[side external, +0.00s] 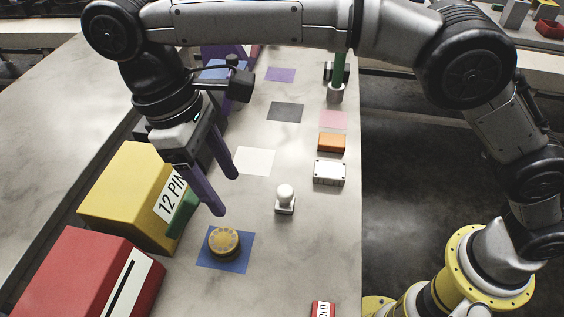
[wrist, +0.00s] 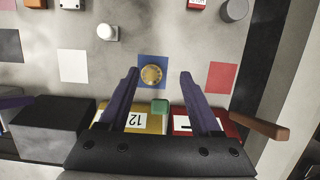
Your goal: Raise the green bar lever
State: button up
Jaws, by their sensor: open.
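A short green bar (side external: 182,213) sticks out from the front of the yellow box (side external: 125,190) labelled "12 PIN". It shows in the wrist view (wrist: 160,106) as a green block between the finger bases, beside the box label. My gripper (side external: 227,195) points down with two purple fingers, open and empty. In the side external view its fingertips are to the right of the green bar, with no visible contact. In the wrist view the fingers (wrist: 160,74) spread to either side of the bar. A second green bar (side external: 338,68) stands upright at the back, partly hidden by my arm.
A yellow dial (side external: 224,242) lies on a blue square just in front of my gripper. A red box (side external: 85,275) stands at the front left. A white knob (side external: 285,197) and a white box (side external: 329,172) stand to the right. A brown bar (wrist: 258,123) juts out at the wrist view's right.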

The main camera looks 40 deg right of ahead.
jog(key=s+d+r, duration=0.3)
jog(key=s+d, duration=0.2)
jog(key=d, duration=0.1)
jog(key=shift+s+d+r, duration=0.2)
jog(key=shift+d, duration=0.05)
jog(key=shift+c, duration=0.2)
